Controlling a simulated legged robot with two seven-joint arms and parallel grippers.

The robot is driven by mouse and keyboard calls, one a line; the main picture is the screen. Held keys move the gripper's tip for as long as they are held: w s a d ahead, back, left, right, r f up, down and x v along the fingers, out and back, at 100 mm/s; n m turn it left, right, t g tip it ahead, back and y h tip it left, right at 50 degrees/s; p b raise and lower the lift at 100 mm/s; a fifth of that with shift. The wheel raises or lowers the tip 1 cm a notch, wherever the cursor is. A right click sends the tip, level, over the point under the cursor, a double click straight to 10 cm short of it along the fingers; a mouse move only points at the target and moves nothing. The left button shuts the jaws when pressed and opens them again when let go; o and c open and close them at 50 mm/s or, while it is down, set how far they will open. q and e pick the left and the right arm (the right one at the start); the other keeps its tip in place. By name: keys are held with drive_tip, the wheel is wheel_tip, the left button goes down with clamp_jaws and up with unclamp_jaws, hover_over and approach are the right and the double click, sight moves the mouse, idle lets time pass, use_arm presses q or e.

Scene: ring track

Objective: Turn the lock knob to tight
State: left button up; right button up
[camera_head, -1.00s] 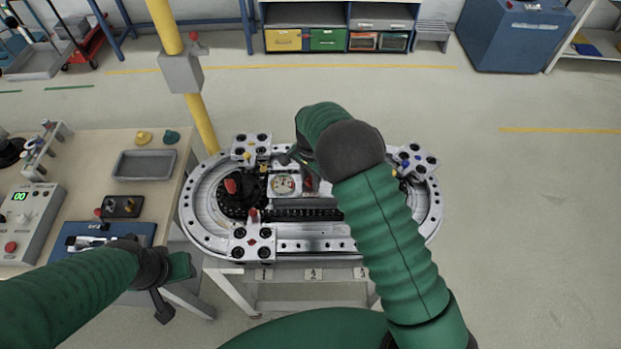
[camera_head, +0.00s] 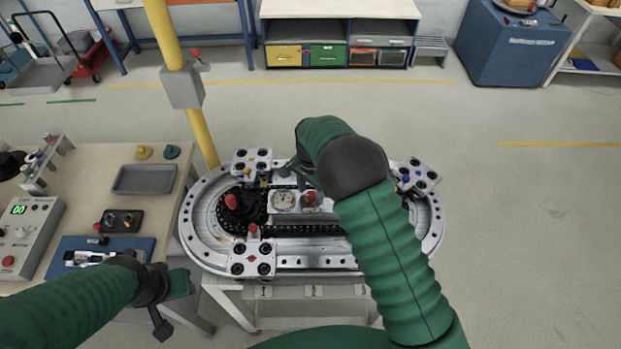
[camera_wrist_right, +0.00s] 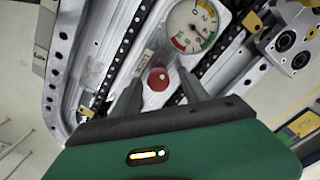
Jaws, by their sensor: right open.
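A red knob (camera_head: 310,197) stands just right of a round dial gauge (camera_head: 284,201) inside the oval ring track (camera_head: 315,262). In the right wrist view the red knob (camera_wrist_right: 158,79) shows between the two fingertips of my open right gripper (camera_wrist_right: 160,92), with clear space on both sides. The gauge (camera_wrist_right: 194,27) lies just beyond it. In the head view my right gripper (camera_head: 297,168) is small and partly hidden by my arm, behind the gauge. My left gripper (camera_head: 168,297) hangs at the near left, between side table and track; its fingers are unclear.
Another red knob (camera_head: 231,202) sits on the black sprocket at the track's left. Carriages stand on the track, one at front left (camera_head: 252,259) and one at right (camera_head: 417,175). A side table (camera_head: 120,217) with a grey tray and a yellow post (camera_head: 203,135) are at left. The floor at right is free.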

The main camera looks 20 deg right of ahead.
sight(311, 194)
wheel_tip(311, 194, up, 16)
drive_tip(key=b, duration=0.2)
drive_tip(key=shift+f, duration=0.15)
